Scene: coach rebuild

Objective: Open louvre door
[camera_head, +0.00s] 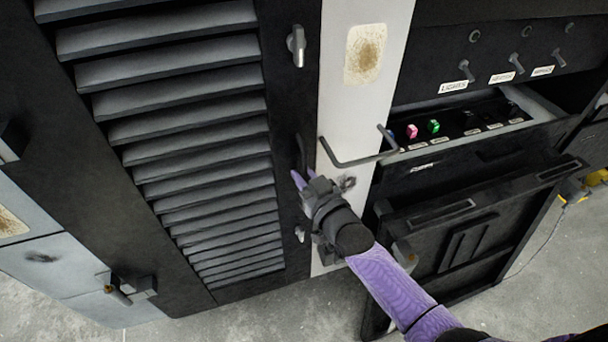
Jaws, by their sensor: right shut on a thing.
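The louvre door (195,150) is black with grey horizontal slats and fills the left half of the head view. It looks shut in its frame. A dark handle (302,150) stands on its right stile, with a grey latch (297,45) above it and another small fitting (299,233) below. The gripper body partly hides the handle and the door's edge. My left gripper is not in view.
A white panel (345,105) with a bent metal bar (355,162) adjoins the door on the right. Beyond it are a switch panel (510,65) with labels, an open drawer (470,125) and a black cabinet door (470,235). The grey floor (300,310) is clear in front.

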